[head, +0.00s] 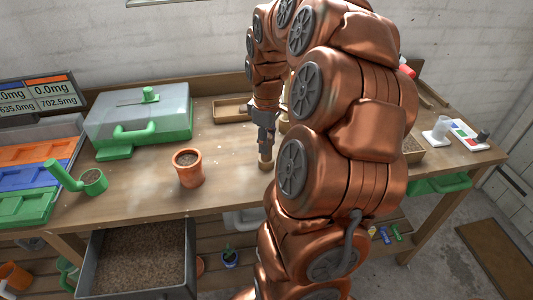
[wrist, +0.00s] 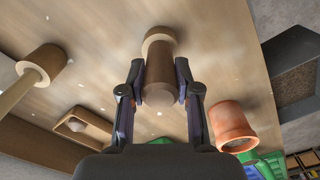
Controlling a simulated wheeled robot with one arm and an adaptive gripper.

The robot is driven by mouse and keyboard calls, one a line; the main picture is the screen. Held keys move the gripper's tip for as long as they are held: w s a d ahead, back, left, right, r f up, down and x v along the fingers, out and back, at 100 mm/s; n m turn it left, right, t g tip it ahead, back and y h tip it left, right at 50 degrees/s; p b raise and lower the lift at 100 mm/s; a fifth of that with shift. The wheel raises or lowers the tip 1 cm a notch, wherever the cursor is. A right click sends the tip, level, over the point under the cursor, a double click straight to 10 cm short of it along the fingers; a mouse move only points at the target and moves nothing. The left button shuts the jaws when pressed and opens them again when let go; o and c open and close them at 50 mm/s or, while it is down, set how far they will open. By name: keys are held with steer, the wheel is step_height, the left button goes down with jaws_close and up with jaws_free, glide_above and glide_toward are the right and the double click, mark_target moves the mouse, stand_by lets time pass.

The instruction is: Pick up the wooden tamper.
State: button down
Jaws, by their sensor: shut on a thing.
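The wooden tamper (wrist: 161,66) is between the two fingers of my gripper (wrist: 162,88) in the wrist view, with its rounded end toward the camera and its wider end beyond. My gripper is shut on it. In the head view my gripper (head: 266,142) points down at the bench, and the tamper's light-coloured lower end (head: 266,163) shows just below the fingers. It is roughly upright, at or very near the bench top; I cannot tell if it touches.
A terracotta pot (head: 188,170) of soil stands left of my gripper. A wooden tray (head: 231,109) lies behind it. A mallet-like wooden piece (wrist: 38,66) is on the other side in the wrist view. A green-and-clear case (head: 139,112) stands back left. An open soil drawer (head: 139,258) juts out in front.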

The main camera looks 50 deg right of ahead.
steer(key=shift+r, duration=0.1)
steer(key=shift+r+b, duration=0.65)
steer(key=shift+r, duration=0.85)
steer(key=shift+a+r, duration=0.15)
steer(key=shift+a, duration=0.05)
steer(key=s+a+r+b, duration=0.1)
steer(key=s+a+b, duration=0.1)
steer(key=a, duration=1.3)
steer(key=shift+s+a+r+b, duration=0.15)
steer(key=shift+a+r+b, duration=0.1)
steer(key=shift+b, duration=0.5)
